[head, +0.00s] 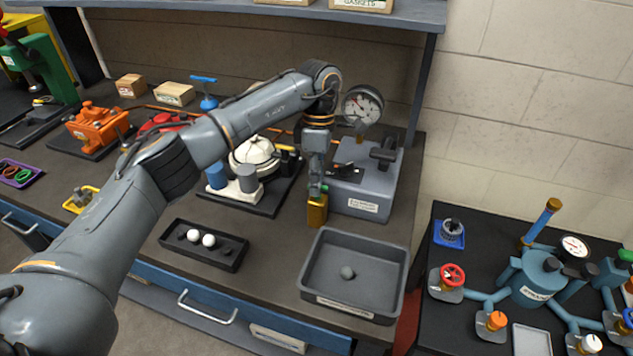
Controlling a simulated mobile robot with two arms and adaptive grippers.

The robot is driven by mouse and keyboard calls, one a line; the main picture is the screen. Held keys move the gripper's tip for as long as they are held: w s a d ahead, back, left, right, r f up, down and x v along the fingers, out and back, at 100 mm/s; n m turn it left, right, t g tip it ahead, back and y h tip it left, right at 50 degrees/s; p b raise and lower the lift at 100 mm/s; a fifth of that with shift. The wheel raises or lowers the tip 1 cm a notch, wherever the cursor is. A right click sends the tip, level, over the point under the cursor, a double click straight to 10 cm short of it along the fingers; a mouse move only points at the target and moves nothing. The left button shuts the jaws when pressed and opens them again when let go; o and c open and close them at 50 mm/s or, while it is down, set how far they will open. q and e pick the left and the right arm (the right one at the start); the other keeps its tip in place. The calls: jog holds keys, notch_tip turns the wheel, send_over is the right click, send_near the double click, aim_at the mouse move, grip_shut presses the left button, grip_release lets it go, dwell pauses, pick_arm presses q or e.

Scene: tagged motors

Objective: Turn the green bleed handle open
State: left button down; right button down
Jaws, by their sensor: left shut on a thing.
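A small green bleed handle (324,189) shows at the fingertips of my left gripper (316,187). It sits just above a brass block (317,211) at the front left of a grey box-shaped unit (366,188). My left gripper points down and is shut on the green handle. The fingers hide most of the handle, so I cannot tell its angle. My right gripper is not in view.
A grey tray (310,275) with a small round piece stands in front of the unit. A black tray (185,256) with white balls lies to its left. A teal manifold (535,280) stands on the right bench.

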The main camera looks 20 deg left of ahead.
pick_arm(q)
jog(key=n+b, duration=0.1)
jog(key=n, duration=0.3)
jog(key=shift+s+a+f+n+h, duration=0.1)
jog(key=shift+n+h, duration=0.2)
jog(key=shift+h, duration=0.1)
jog(key=n+b, duration=0.1)
jog(key=n, duration=0.2)
jog(key=shift+s+n+t, duration=0.15)
jog(key=shift+n+t, duration=0.15)
jog(key=shift+t, duration=0.1)
jog(key=n+b, duration=0.1)
jog(key=n, duration=0.2)
jog(key=shift+n+t+h, duration=0.3)
jog(key=shift+h, duration=0.1)
jog(key=shift+s+n+t+b, duration=0.15)
jog(key=shift+n+t+b, duration=0.25)
jog(key=shift+n, duration=1.6)
jog(key=c, duration=1.4)
grip_release()
